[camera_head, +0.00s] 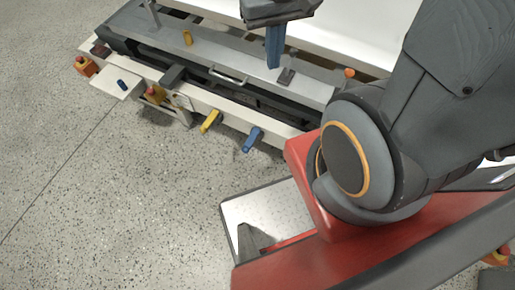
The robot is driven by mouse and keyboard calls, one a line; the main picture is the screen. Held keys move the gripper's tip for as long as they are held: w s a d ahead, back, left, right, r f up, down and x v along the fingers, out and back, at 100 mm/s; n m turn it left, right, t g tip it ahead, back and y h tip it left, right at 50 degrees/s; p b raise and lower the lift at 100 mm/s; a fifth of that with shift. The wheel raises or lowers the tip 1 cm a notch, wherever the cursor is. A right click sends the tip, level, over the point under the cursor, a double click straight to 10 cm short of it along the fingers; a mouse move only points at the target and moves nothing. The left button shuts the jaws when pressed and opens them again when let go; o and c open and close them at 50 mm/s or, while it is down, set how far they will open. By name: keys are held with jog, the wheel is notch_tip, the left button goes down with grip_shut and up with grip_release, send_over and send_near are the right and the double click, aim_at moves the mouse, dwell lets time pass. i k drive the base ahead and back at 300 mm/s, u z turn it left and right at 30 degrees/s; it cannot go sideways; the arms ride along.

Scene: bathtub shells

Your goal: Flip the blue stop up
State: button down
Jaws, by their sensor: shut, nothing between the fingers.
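A blue stop (252,139) sits on the front side of the long bench (222,108). It slants, with its lower end toward the lower left. My gripper (274,60) is at the top of the view, with a dark body and blue fingers pointing down. Its fingers are together with nothing between them. It appears above the bench top, behind the blue stop in the picture and apart from it. How high it is above the bench cannot be told.
A yellow stop (210,121) hangs left of the blue one. A metal handle (229,77), a dark block (286,76) and an orange knob (349,72) are along the bench. A small side shelf (117,82) juts out at left. Open speckled floor lies in front.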

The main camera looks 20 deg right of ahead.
aim_at(253, 134)
jog(key=k, duration=1.1)
jog(key=u, duration=0.75)
